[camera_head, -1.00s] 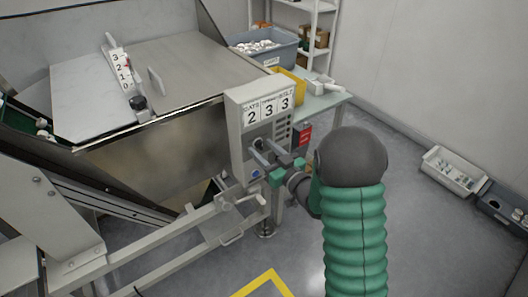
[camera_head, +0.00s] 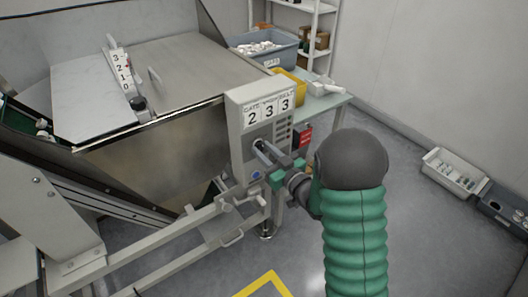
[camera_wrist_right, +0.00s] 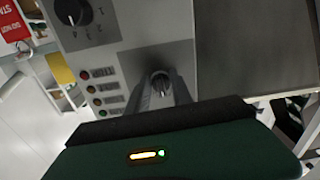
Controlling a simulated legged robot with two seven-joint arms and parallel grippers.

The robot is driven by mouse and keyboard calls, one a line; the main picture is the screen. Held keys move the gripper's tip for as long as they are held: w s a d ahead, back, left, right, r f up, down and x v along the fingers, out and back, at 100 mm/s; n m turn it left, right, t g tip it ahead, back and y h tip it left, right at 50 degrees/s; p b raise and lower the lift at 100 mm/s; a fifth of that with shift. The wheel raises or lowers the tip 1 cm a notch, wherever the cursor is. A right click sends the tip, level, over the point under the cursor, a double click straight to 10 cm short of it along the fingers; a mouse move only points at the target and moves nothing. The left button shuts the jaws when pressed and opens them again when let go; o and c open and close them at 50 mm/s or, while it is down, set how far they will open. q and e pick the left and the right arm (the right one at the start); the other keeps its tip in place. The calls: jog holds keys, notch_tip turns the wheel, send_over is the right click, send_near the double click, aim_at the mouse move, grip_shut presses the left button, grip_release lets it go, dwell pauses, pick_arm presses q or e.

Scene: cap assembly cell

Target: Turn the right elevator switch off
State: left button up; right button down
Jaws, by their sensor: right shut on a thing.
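A grey control box (camera_head: 237,135) stands at the front right corner of the metal machine. In the right wrist view its panel (camera_wrist_right: 125,62) carries a dark knob (camera_wrist_right: 161,84) on a darker grey square. My right gripper (camera_head: 257,146) reaches the box from the right. In the wrist view my right gripper's two fingers (camera_wrist_right: 161,90) are shut on this knob, one on either side. A second black knob (camera_wrist_right: 70,11) with a white pointer mark and a printed scale is at the upper left. The fingers hide part of the gripped knob. My left gripper is not in view.
Several small indicators (camera_wrist_right: 86,87) line the panel beside the gripped knob. A red sign (camera_head: 303,134) hangs by the box. A table with a yellow bin (camera_head: 291,79) stands behind. Parts bins (camera_head: 451,172) lie on the floor at right. The floor between is clear.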

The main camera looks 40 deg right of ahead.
jog(key=n+b, duration=0.2)
jog(key=n, duration=0.2)
jog(key=shift+d+f+n, duration=0.1)
jog(key=shift+f+n, duration=0.05)
jog(key=shift+n, duration=0.15)
jog(key=shift+n+b, duration=1.1)
jog(key=shift+n, duration=0.7)
jog(key=c, duration=1.1)
grip_release()
jog(key=shift+c, duration=0.2)
jog(key=shift+d+r, duration=0.1)
jog(key=shift+r, duration=0.1)
